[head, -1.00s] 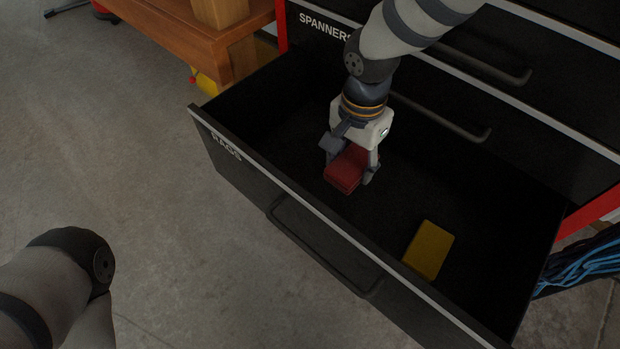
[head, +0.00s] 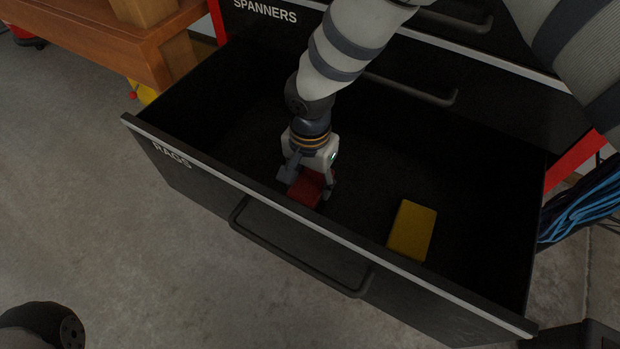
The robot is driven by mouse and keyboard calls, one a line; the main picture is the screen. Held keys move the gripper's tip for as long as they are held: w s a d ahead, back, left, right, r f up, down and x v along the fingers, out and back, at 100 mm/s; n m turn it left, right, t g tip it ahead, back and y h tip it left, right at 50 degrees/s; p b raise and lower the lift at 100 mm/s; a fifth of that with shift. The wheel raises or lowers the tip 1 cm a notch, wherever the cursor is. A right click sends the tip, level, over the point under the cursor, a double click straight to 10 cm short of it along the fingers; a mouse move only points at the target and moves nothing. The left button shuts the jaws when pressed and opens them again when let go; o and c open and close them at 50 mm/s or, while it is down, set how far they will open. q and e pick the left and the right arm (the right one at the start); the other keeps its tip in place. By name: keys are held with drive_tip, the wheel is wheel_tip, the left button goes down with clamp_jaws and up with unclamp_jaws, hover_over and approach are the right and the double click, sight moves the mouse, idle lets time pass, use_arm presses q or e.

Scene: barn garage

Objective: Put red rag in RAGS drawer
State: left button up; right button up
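The RAGS drawer (head: 185,175) is pulled open, with its label on the left of the front panel. The red rag (head: 305,190) is a small folded block inside the drawer, left of centre and near the front wall. My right gripper (head: 308,184) points down into the drawer with a finger on either side of the rag and appears shut on it. The rag is low, at or close to the drawer floor; I cannot tell if it touches. My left gripper is out of view; only a dark joint of that arm shows at the bottom left.
A yellow folded cloth (head: 411,230) lies on the drawer floor, right of the rag. The SPANNERS drawer (head: 300,22) above is shut. A wooden bench (head: 120,45) stands at the upper left, and blue cables (head: 580,208) hang at the right. The drawer floor between is bare.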

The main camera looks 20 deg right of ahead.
sight(310, 182)
drive_tip(key=o, duration=0.4)
drive_tip(key=shift+o, duration=0.2)
use_arm(q)
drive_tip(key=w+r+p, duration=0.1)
drive_tip(key=p, duration=0.1)
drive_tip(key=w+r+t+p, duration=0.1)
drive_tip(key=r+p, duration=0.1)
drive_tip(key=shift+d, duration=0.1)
use_arm(e)
wheel_tip(310, 182, up, 12)
drive_tip(key=shift+r, duration=0.2)
